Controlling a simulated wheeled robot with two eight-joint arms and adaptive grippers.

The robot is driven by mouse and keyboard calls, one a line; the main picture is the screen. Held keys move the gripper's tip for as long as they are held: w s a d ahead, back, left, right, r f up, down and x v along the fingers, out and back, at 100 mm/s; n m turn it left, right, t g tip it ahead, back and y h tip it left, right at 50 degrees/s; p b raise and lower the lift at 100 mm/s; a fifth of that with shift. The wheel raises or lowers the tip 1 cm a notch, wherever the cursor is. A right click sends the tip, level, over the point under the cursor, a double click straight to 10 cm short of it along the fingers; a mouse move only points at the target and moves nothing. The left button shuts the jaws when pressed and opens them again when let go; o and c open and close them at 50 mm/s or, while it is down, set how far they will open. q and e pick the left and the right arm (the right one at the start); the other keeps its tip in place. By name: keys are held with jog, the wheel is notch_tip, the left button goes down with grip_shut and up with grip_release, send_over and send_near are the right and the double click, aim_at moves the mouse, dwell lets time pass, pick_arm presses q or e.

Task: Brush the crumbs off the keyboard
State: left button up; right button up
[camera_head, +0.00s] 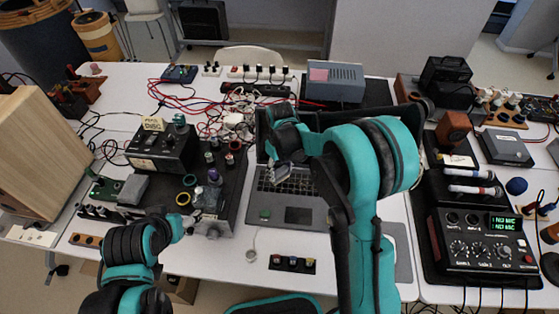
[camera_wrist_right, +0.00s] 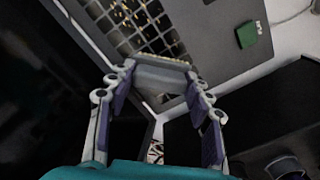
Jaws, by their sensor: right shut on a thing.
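The laptop keyboard (camera_head: 292,184) lies in the middle of the table, and its upper part is hidden by my right arm. In the right wrist view, small yellowish crumbs (camera_wrist_right: 140,22) lie among the dark keys. My right gripper (camera_head: 281,172) is over the left part of the keyboard.
A small green block (camera_head: 265,214) sits on the laptop's palm rest. Black equipment with knobs (camera_head: 160,150) stands left of the laptop. A device with green displays (camera_head: 480,240) stands at right. A button strip (camera_head: 292,264) lies in front. Tangled cables lie behind.

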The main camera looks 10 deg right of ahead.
jog(key=shift+w+a+r+p, duration=0.15)
jog(key=shift+r+p, duration=0.35)
jog(key=shift+r, duration=0.45)
jog(key=shift+r+p, duration=0.85)
jog(key=shift+r, duration=0.5)
